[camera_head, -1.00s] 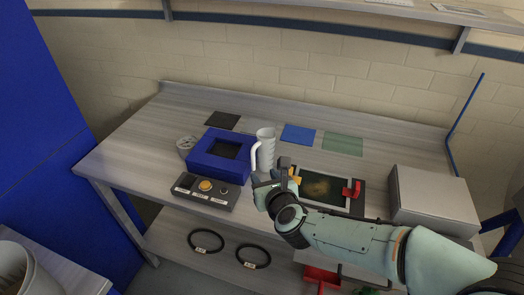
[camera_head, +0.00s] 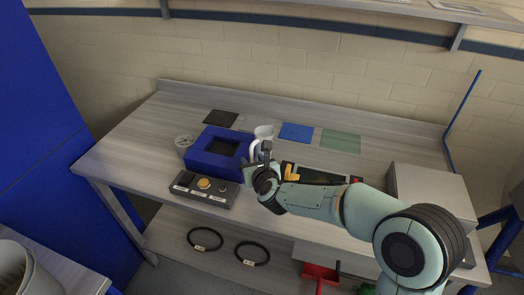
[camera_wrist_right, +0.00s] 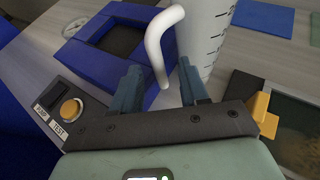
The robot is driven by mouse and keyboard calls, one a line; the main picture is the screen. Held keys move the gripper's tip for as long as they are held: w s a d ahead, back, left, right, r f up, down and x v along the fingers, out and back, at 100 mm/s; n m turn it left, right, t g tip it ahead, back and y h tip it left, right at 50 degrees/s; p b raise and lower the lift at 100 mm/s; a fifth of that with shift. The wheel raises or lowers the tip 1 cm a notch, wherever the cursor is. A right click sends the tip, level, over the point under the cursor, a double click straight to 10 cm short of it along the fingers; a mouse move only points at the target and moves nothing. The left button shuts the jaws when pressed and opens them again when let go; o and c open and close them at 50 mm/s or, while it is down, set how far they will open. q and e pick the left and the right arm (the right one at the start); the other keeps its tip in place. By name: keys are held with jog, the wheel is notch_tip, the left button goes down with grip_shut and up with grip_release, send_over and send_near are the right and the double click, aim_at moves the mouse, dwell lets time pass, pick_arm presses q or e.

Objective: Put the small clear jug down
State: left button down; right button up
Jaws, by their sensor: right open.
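The small clear jug (camera_head: 263,133), whitish with dark graduation marks, is upright just right of the blue square frame; it appears to stand on the bench. Its lower part is hidden behind my right gripper (camera_head: 264,158) in the head view. In the right wrist view the jug (camera_wrist_right: 206,35) is beyond the fingers, and its white handle (camera_wrist_right: 155,45) comes down between them. My right gripper (camera_wrist_right: 160,85) is open, with a finger on each side of the handle's lower end and visible gaps. My left gripper is not in view.
The blue frame (camera_head: 198,164) is left of the jug, behind a control box (camera_head: 218,193) with an orange button. A framed dark panel (camera_head: 312,174) and a grey box (camera_head: 425,190) are to the right. Blue (camera_head: 297,132) and green (camera_head: 341,140) sheets lie behind.

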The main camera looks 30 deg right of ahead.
grip_shut()
